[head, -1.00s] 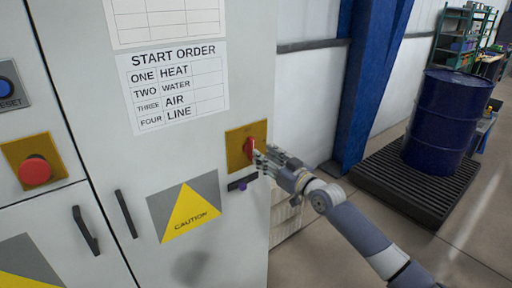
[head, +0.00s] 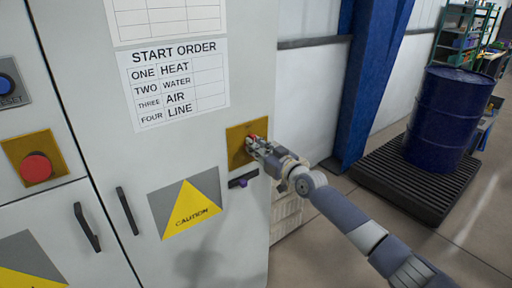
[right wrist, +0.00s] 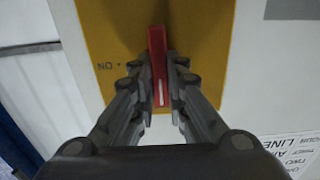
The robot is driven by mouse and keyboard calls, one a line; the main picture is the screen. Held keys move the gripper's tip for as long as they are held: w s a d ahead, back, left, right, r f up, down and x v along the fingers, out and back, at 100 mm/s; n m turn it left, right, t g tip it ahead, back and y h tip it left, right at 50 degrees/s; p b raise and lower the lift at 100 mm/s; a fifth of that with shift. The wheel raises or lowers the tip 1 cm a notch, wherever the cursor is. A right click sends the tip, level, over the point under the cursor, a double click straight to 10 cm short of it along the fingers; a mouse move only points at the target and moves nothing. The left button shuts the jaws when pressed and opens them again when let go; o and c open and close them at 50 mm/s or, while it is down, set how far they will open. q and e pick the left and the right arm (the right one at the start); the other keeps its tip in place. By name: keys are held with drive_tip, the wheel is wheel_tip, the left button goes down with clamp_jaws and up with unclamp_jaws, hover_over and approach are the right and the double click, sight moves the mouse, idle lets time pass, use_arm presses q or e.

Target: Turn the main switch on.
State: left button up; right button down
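The main switch is a red handle on a yellow plate (head: 234,153) on the grey cabinet's right side. In the right wrist view the red handle (right wrist: 157,45) stands upright in the picture, on its yellow plate (right wrist: 205,50). Letters reading "NO" in that picture are left of the handle, beside a small dot. My right gripper (head: 251,145) is at the switch and hides much of the handle in the head view. In the right wrist view its fingers (right wrist: 160,80) are closed around the handle, one on each side. My left gripper is not in view.
A red button (head: 35,168) and blue reset button (head: 5,85) are at the left. Door handles (head: 127,212) stick out lower down. A blue post (head: 365,85) and blue drum (head: 447,118) stand right.

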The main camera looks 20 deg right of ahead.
idle(0.4)
drive_tip(key=shift+w+d+f+m+b, duration=0.1)
drive_tip(key=shift+d+f+m+b, duration=0.05)
drive_tip(key=shift+m, duration=2.85)
drive_tip(key=shift+s+d+f+m+b, duration=0.1)
drive_tip(key=shift+m+b, duration=0.1)
drive_tip(key=shift+m, duration=2.8)
drive_tip(key=shift+w+d+f+m+b, duration=0.1)
drive_tip(key=shift+d+f+m+b, duration=0.05)
drive_tip(key=shift+m, duration=2.85)
drive_tip(key=c, duration=1.6)
unclamp_jaws()
